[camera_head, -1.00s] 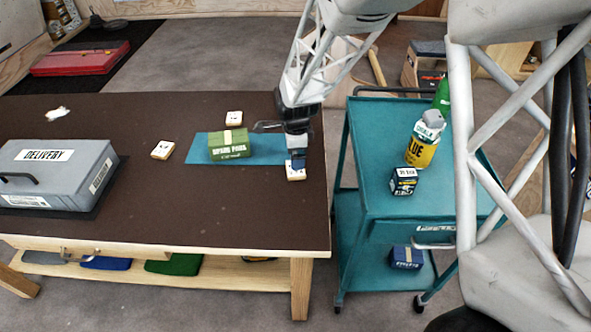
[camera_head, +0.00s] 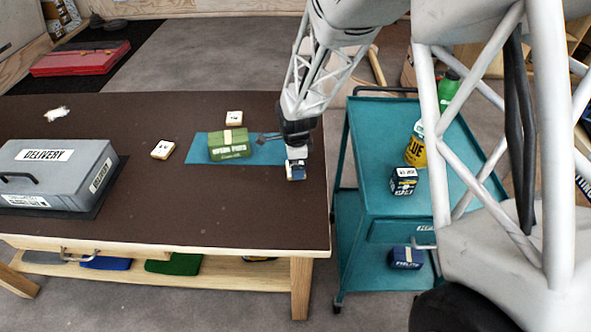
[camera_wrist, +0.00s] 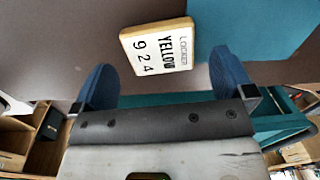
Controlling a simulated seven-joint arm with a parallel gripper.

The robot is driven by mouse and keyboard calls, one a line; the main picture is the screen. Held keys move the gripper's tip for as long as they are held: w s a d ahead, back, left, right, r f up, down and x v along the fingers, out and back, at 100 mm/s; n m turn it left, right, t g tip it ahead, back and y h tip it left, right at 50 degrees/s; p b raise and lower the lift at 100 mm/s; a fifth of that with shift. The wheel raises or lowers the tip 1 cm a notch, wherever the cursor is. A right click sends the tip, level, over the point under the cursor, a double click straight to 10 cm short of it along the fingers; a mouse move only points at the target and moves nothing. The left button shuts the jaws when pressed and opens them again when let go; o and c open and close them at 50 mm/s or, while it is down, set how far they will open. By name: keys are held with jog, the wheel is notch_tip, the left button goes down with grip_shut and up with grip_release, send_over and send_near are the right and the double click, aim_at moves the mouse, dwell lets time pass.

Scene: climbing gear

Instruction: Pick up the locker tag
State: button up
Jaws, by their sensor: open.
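In the head view my gripper (camera_head: 297,172) points down over the table's right end and hides this tag. Two more pale tags lie on the table, one left of the green box (camera_head: 162,149) and one behind it (camera_head: 234,118). Their print is too small to read.
A green box (camera_head: 229,147) sits on the teal mat (camera_head: 200,155), just left of my gripper. A grey delivery case (camera_head: 55,180) stands at the table's left. A teal cart (camera_head: 375,215) with bottles and a small dark box is on the right. The table's front middle is clear.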

jog(key=shift+f, duration=1.35)
jog(key=shift+c, duration=0.3)
jog(key=c, duration=0.8)
jog(key=shift+r, duration=0.15)
jog(key=shift+w+r, duration=0.1)
jog(key=shift+r, duration=0.7)
jog(key=shift+s+r, duration=0.2)
jog(key=shift+r, duration=0.7)
jog(key=s+d, duration=0.1)
jog(key=s, duration=0.4)
jog(key=s+d+r, duration=0.1)
jog(key=s+d, duration=0.1)
jog(key=s, duration=0.3)
jog(key=s+d, duration=0.1)
jog(key=s, duration=0.4)
jog(key=shift+d+r, duration=0.15)
jog(key=shift+d, duration=0.25)
